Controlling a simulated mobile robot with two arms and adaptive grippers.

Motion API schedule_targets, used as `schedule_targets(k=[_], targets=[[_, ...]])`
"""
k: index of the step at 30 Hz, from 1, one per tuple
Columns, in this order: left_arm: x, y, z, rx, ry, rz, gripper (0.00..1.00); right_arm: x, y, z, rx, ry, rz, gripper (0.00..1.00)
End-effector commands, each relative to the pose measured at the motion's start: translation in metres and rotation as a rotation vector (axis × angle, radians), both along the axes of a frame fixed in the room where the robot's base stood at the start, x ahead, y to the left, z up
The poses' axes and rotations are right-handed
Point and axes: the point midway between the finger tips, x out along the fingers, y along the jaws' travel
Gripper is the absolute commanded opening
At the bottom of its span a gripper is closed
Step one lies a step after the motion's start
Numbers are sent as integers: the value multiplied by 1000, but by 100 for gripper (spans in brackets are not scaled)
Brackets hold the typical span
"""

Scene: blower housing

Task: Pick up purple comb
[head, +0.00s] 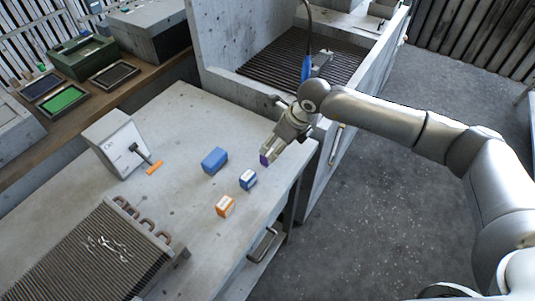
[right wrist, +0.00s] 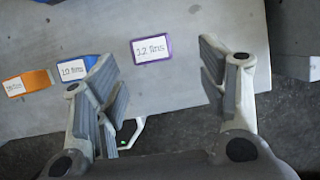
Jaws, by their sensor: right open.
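The purple comb (head: 264,159) is a small block on the grey table, near its right edge, partly hidden by my right gripper (head: 275,150) in the head view. In the right wrist view the purple comb (right wrist: 152,49) shows a white label reading "12 fins". It lies beyond the fingertips, between the two spread fingers of my right gripper (right wrist: 165,75) as seen there. The fingers are open with nothing between them. Whether they reach down to the comb's height I cannot tell. My left gripper is not in view.
A blue comb (head: 248,180) and an orange comb (head: 225,206) stand nearby, with a larger blue block (head: 215,160) behind. A concrete-walled basin (head: 240,95) stands behind.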

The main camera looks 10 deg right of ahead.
Motion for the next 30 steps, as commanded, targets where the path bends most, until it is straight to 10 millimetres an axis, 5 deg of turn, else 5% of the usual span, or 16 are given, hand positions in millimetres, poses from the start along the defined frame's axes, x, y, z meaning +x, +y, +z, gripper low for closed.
schedule_targets(k=[18,27,30], targets=[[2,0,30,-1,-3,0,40,15,25,-50,3,0,1,66],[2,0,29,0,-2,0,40,16,25,-55,2,-1,1,66],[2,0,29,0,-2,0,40,16,25,-54,2,0,2,56]])
